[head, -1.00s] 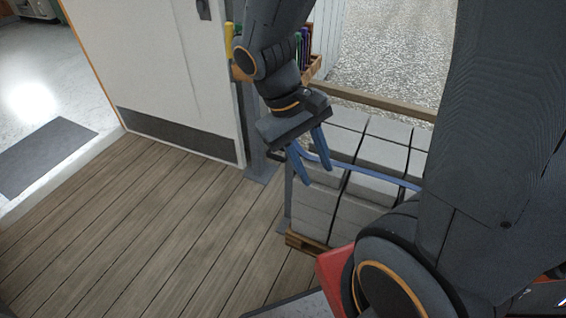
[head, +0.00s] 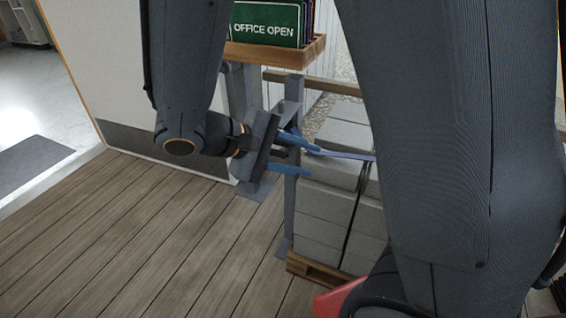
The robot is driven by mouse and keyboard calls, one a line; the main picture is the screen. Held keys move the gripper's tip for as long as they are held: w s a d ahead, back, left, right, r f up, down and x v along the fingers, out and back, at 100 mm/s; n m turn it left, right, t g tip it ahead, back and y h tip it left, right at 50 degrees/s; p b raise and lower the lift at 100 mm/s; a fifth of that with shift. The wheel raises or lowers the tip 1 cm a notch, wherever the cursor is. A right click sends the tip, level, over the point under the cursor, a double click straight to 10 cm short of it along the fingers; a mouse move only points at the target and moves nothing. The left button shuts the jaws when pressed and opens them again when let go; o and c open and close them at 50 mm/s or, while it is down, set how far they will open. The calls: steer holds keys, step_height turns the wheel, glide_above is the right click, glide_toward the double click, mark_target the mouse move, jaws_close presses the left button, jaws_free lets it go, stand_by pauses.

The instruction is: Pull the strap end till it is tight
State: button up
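The blue strap (head: 346,155) runs along the upper part of a stack of grey blocks (head: 325,193). Its right part goes behind my arm. Its left part reaches the upper finger of my gripper (head: 316,161). The gripper is at the left front corner of the stack, with its two blue fingers pointing right and apart. A small dark piece (head: 281,152) shows between the fingers near the palm; I cannot tell if it is the strap's end. I see no grip on the strap.
The blocks stand on a wooden pallet (head: 318,272), with a dark vertical band (head: 352,222) around them. A grey post (head: 291,205) stands close by the fingers. A wooden tray (head: 275,52) with an "OFFICE OPEN" sign (head: 265,24) is above. The plank floor (head: 130,240) at left is clear.

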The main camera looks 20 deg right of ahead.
mark_target(272, 155)
steer(key=w+a+f+t+h+b, duration=0.1)
steer(key=w+f+b, duration=0.1)
steer(key=w+b, duration=0.1)
steer(key=w+a+f+t+b, duration=0.1)
steer(key=w+a+t+b, duration=0.1)
steer(key=w+b, duration=0.1)
steer(key=w+a+f+n+t+h+b, duration=0.1)
steer(key=w+a+f+t+b, duration=0.1)
steer(key=w+b, duration=0.1)
steer(key=shift+w+f+h+b, duration=0.15)
steer(key=shift+f+h+b, duration=0.15)
steer(key=shift+f+b, duration=0.05)
steer(key=shift+w+a+f+t+b, duration=0.1)
steer(key=shift+w+a+t+b, duration=0.25)
steer(key=shift+w+t+b, duration=0.1)
steer(key=b+x, duration=0.3)
steer(key=x, duration=0.4)
steer(key=shift+d, duration=0.35)
steer(key=shift+w, duration=0.1)
steer(key=shift+c, duration=0.3)
jaws_close()
steer(key=shift+a, duration=0.1)
